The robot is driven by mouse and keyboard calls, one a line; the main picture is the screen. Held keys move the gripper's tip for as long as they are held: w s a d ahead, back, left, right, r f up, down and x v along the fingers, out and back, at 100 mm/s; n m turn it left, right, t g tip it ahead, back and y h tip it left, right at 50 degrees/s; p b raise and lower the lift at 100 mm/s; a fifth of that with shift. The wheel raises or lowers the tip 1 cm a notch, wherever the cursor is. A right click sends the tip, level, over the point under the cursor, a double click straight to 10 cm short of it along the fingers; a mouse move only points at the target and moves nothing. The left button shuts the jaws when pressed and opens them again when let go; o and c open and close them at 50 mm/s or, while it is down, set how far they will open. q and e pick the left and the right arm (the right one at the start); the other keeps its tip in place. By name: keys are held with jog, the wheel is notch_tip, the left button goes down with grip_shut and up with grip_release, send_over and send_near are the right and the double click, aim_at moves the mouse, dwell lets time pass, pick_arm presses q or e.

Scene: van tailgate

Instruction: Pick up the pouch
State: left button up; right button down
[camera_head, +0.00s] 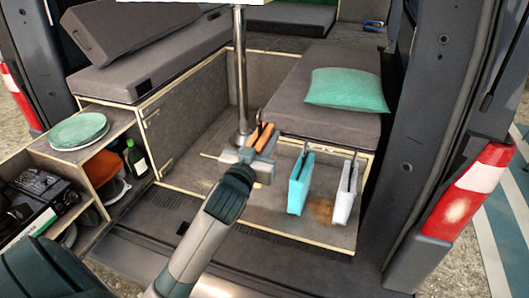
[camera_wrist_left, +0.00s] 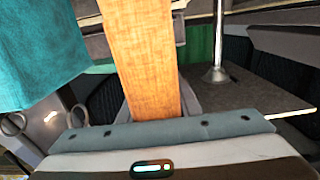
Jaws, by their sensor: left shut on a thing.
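My left gripper (camera_head: 258,150) is in front of the bench's end panel in the head view. It is shut on an orange pouch (camera_head: 262,137), whose upper part shows above the jaws. In the left wrist view the orange pouch (camera_wrist_left: 146,62) stands upright as a broad fabric strip in the middle, rising from the gripper (camera_wrist_left: 150,125). I cannot tell whether it still touches a hook. A teal pouch (camera_head: 299,185) hangs just right of the gripper; it also shows large in the left wrist view (camera_wrist_left: 38,55). A light grey pouch (camera_head: 344,192) hangs further right.
A metal post (camera_head: 240,75) stands close behind the gripper. A bench (camera_head: 290,95) with a green pillow (camera_head: 347,90) is above the pouches. At left, a shelf unit (camera_head: 115,122) holds plates (camera_head: 79,130) and a bottle (camera_head: 134,158). The van's right door pillar (camera_head: 430,120) bounds the right side.

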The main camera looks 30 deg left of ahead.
aim_at(262, 133)
pick_arm(q)
jog(key=shift+r, duration=1.55)
pick_arm(e)
jog(key=shift+f, duration=0.15)
pick_arm(q)
jog(key=shift+s+f, duration=0.1)
jog(key=shift+s, duration=0.05)
pick_arm(e)
jog(key=shift+s+d, duration=0.1)
jog(key=shift+d, duration=0.1)
